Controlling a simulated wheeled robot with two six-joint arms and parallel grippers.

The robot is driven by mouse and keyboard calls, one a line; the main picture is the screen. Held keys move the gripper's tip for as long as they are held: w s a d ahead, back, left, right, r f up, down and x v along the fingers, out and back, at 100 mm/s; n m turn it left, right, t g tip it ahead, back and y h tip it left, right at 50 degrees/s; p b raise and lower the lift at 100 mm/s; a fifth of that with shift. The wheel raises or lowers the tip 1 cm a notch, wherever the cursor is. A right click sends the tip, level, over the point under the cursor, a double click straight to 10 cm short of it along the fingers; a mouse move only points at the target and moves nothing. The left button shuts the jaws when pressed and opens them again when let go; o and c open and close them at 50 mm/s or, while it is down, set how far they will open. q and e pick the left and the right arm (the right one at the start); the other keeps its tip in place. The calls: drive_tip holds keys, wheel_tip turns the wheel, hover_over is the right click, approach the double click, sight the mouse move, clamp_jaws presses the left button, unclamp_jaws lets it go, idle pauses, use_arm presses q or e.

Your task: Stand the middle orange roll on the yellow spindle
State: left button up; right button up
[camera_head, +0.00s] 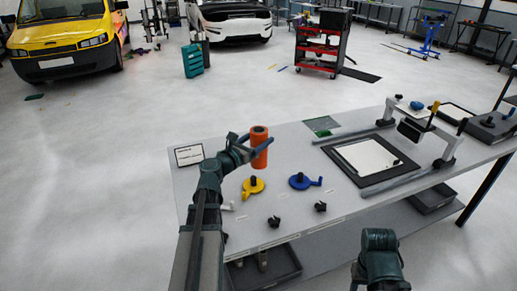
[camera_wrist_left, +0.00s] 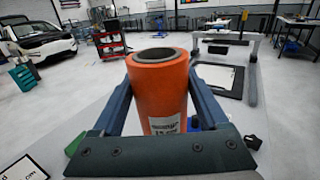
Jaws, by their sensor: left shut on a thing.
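The orange roll (camera_head: 260,147) is upright, with its open top facing up. My left gripper (camera_head: 256,143) is shut on it, one finger on each side. In the left wrist view the roll (camera_wrist_left: 158,90) stands between the two fingers, with a white label low on its side and its lower end hidden by the gripper body. The yellow spindle (camera_head: 253,187), with a dark post, is on the table, nearer to me than the roll and apart from it. My right arm shows at the lower right, but its gripper fingers are not visible.
A blue spindle (camera_head: 301,182) stands right of the yellow one. Two small black pieces (camera_head: 274,221) (camera_head: 320,207) lie near the front edge. A framed sign (camera_head: 189,155) is at the left table edge. A black-framed panel (camera_head: 368,160) and rails fill the right side.

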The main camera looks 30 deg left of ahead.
use_arm(q)
drive_tip(key=w+a+f+n+y+b, duration=0.1)
drive_tip(key=w+a+f+b, duration=0.1)
drive_tip(key=w+a+f, duration=0.1)
drive_tip(key=shift+w+a+f+y, duration=0.3)
drive_tip(key=shift+a+f+y, duration=0.15)
drive_tip(key=shift+a, duration=0.3)
use_arm(e)
wheel_tip(320, 180, down, 4)
drive_tip(key=shift+r, duration=0.1)
use_arm(q)
drive_tip(key=shift+f+b, duration=0.1)
drive_tip(key=shift+b, duration=0.25)
use_arm(e)
drive_tip(key=shift+f, duration=0.2)
use_arm(q)
wheel_tip(320, 180, down, 5)
drive_tip(key=b, duration=0.5)
drive_tip(key=shift+f, duration=0.1)
use_arm(e)
wheel_tip(320, 180, down, 5)
drive_tip(key=shift+f, duration=0.1)
use_arm(q)
drive_tip(key=b, duration=0.5)
hover_over(253, 177)
drive_tip(key=shift+w+f, duration=0.15)
drive_tip(key=shift+f, duration=2.4)
use_arm(e)
drive_tip(key=shift+f, duration=2.55)
